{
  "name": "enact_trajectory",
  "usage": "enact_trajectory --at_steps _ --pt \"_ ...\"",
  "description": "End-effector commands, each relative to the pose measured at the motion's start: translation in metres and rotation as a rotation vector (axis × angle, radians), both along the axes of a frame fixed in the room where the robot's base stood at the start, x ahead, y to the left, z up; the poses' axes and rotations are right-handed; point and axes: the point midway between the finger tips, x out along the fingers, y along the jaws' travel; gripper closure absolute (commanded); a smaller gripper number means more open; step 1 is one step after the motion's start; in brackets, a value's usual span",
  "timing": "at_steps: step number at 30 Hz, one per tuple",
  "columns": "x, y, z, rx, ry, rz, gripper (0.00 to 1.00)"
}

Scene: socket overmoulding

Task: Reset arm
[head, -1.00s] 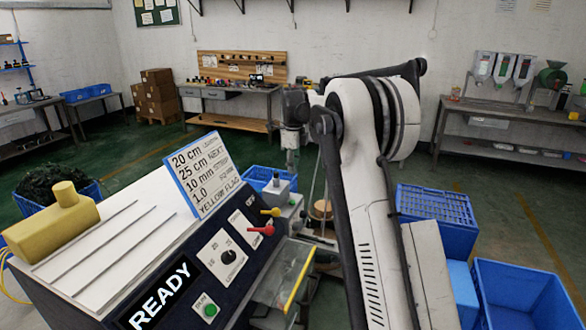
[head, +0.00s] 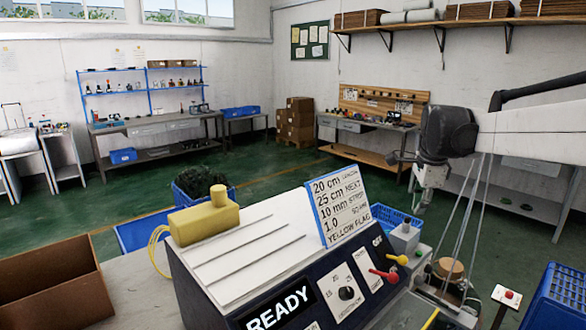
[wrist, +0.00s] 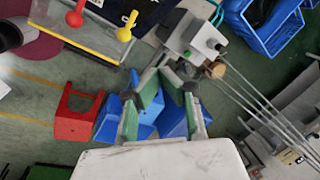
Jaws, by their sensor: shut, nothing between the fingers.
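My gripper (head: 430,178) hangs in the air at the right of the head view, below the dark wrist of my white arm. It is beyond the machine with the READY display (head: 280,308) and apart from it. In the wrist view the green-padded fingers of my gripper (wrist: 168,75) are shut, with nothing held. Behind them are the machine's red lever (wrist: 75,14) and yellow lever (wrist: 127,27), and blue bins on the floor.
The machine carries an instruction card (head: 340,205) and a yellow housing (head: 204,218). A cardboard box (head: 45,285) stands at the lower left. Blue crates (head: 557,298) are at the lower right. A workbench (head: 360,128) stands at the back wall.

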Motion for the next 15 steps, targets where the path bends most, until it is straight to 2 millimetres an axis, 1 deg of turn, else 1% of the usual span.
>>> enact_trajectory --at_steps 1,7,11,15 --pt "-0.015 0.009 0.005 -0.015 -0.013 0.059 1.00" --pt "-0.067 0.037 0.017 -0.085 -0.064 0.306 1.00" --pt "-0.102 0.054 0.019 -0.136 -0.096 0.463 1.00" --pt "-0.141 0.070 0.017 -0.198 -0.130 0.631 1.00"
